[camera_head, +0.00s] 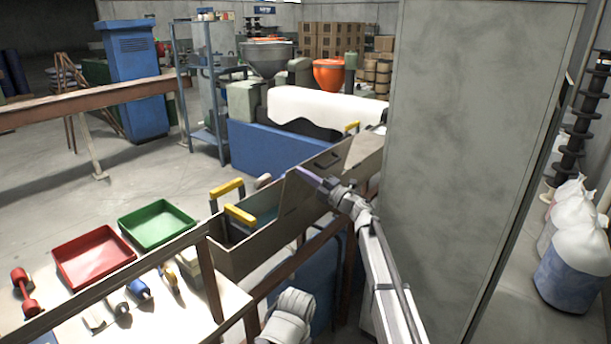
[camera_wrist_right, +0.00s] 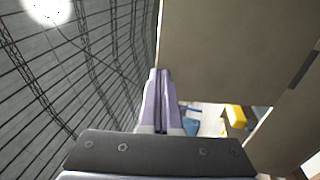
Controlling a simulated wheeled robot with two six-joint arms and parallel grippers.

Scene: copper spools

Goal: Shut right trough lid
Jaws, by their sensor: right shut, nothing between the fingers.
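The long grey-brown trough (camera_head: 262,252) runs from the lower middle toward the back right in the head view. A flat lid panel (camera_head: 292,200) stands raised and tilted at its middle. My right gripper (camera_head: 308,176) is shut and empty, with its purple fingertips close to the panel's upper edge. I cannot tell whether they touch. In the right wrist view the closed fingers (camera_wrist_right: 158,100) lie beside a large beige panel (camera_wrist_right: 235,45), apparently the lid. Part of the trough behind the panel and arm is hidden. My left gripper is not in view.
Yellow handles (camera_head: 239,215) stick up at the trough's left end. A wide grey pillar (camera_head: 465,130) stands close to the right of my arm. A table (camera_head: 185,322) with a red tray (camera_head: 93,258) and a green tray (camera_head: 157,225) is at front left.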

